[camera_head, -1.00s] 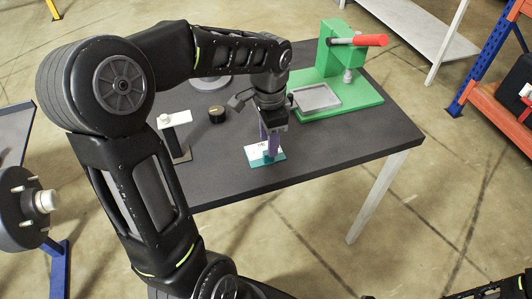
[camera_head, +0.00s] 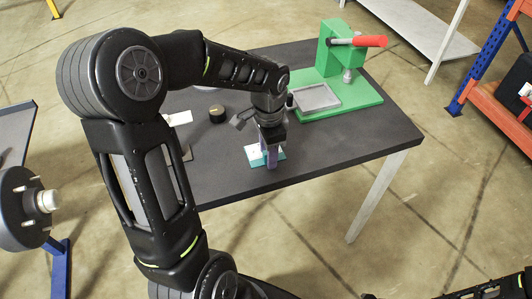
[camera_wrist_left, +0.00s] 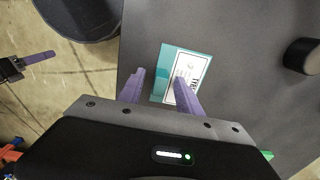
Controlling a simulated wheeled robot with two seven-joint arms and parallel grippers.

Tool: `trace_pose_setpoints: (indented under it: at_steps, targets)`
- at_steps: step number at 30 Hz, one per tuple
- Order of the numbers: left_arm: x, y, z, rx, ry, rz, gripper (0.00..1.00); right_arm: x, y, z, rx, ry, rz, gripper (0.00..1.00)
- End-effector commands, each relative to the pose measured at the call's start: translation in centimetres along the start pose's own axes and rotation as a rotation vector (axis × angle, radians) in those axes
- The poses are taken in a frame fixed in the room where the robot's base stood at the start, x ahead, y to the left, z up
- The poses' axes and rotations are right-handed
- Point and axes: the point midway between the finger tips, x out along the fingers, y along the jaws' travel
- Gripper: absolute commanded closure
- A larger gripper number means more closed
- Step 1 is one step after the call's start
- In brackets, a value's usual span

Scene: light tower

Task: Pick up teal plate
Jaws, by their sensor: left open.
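The teal plate (camera_head: 280,154) lies flat near the front edge of the dark table, with a white printed label (camera_head: 254,155) on it. In the left wrist view the teal plate (camera_wrist_left: 172,58) shows ahead of the fingers, its label facing up. My left gripper (camera_head: 271,160) points down over the plate and hides part of it. Its purple fingers (camera_wrist_left: 160,88) are apart, with nothing held between them. One finger overlaps the label in the wrist view. I cannot tell how much height separates the fingertips from the plate. My right gripper is not clearly visible.
A green press (camera_head: 345,95) with a red handle and a grey tray (camera_head: 316,98) stands behind the plate to the right. A black round knob (camera_head: 217,114) and a white piece (camera_head: 178,118) are to the left. The table (camera_head: 350,135) is clear to the right.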

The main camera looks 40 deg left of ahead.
Motion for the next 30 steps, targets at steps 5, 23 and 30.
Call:
trace_pose_setpoints:
  at_steps: [5, 23, 30]
  targets:
    - [-0.01, 0.0, 0.0, 0.0, 0.0, 0.0, 0.71, 0.0, 0.0, 0.0, 0.0, 0.0, 0.0, 0.53]
    - [-0.01, 0.01, 0.0, 0.0, 0.0, 0.0, 1.0, 0.0, 0.0, 0.0, 0.0, 0.0, 0.0, 0.53]
    - [-0.03, -0.01, -0.02, 0.0, 0.0, 0.0, 1.0, -0.01, 0.0, 0.0, 0.0, 0.0, 0.0, 0.53]
